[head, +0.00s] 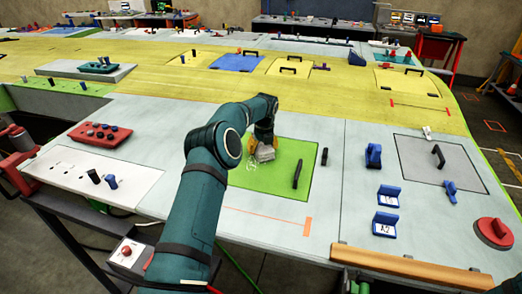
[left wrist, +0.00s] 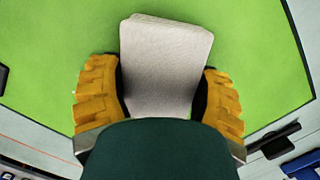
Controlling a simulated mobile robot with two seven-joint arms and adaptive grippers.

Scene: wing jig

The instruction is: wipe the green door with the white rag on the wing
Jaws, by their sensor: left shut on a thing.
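The green door (head: 270,183) lies flat in the wing's grey panel, with a black handle on its right part. Pale scribble marks show on its left part. My left gripper (head: 264,148) is over the upper left part of the door, pointing down. It is shut on the white rag (head: 265,154), a folded pale grey-white block. In the left wrist view the rag (left wrist: 165,62) sits between the yellow fingers, with the green door (left wrist: 60,45) behind it. I cannot tell for sure whether the rag touches the door. My right gripper is not in view.
A black handle (head: 297,174) stands up from the door. Blue brackets (head: 386,223) and a grey panel with a handle (head: 440,163) are to the right. A red tray (head: 99,135) and a white plate with knobs (head: 90,175) are to the left.

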